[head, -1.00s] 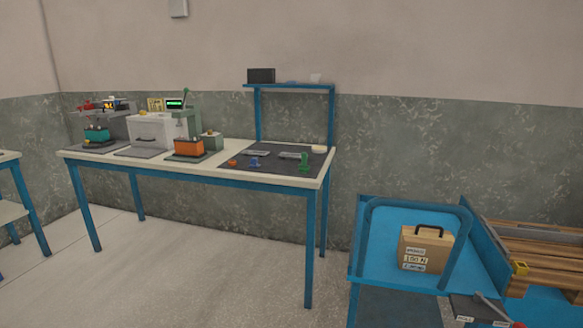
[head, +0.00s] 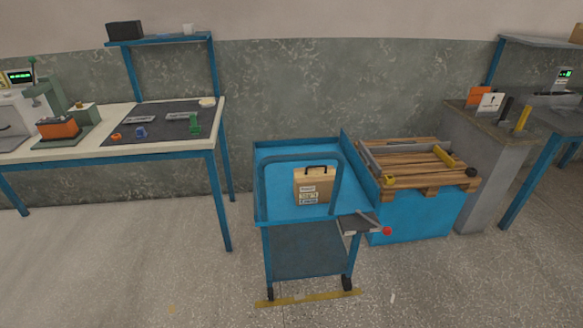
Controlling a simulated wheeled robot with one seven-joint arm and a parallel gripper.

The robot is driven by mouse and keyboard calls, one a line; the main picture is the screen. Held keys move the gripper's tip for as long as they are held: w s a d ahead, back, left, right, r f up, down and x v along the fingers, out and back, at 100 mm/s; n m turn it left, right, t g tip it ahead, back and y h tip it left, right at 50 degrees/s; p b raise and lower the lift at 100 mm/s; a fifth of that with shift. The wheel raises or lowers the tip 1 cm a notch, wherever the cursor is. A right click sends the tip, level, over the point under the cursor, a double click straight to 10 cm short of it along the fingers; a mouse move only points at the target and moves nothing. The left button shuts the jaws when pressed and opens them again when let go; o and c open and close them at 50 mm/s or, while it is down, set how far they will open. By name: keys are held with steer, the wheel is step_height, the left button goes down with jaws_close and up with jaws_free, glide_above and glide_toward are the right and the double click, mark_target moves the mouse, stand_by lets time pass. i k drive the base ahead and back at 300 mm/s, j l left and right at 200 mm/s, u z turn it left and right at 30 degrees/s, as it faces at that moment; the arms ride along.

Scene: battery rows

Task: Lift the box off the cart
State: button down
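A tan box (head: 312,188) with a black handle on top and several white labels on its front stands upright on the top deck of the blue cart (head: 284,214). The cart's tubular push handle rises in front of the box, and the box shows through its opening. The cart stands on wheels near the wall, with a dark lower shelf. My gripper is not in view.
A blue bin or platform (head: 408,224) bearing a wooden pallet (head: 412,160) stands right of the cart. A workbench (head: 100,154) with tools stands left. A small dark side shelf (head: 357,223) with a red knob juts from the cart's front right. A yellow floor line (head: 308,298) runs before the cart. The floor in front is clear.

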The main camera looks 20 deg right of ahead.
mark_target(312, 184)
steer(key=i+j+z, duration=0.1)
steer(key=i+j, duration=0.25)
steer(key=i, duration=0.3)
steer(key=i+j, duration=0.4)
steer(key=i, duration=0.3)
steer(key=i+j+z, duration=0.15)
steer(key=i+j, duration=0.3)
steer(key=i, duration=0.2)
steer(key=i+j, duration=0.45)
steer(key=i, duration=0.2)
steer(key=i+l, duration=0.15)
steer(key=l+z, duration=0.05)
steer(key=l, duration=0.05)
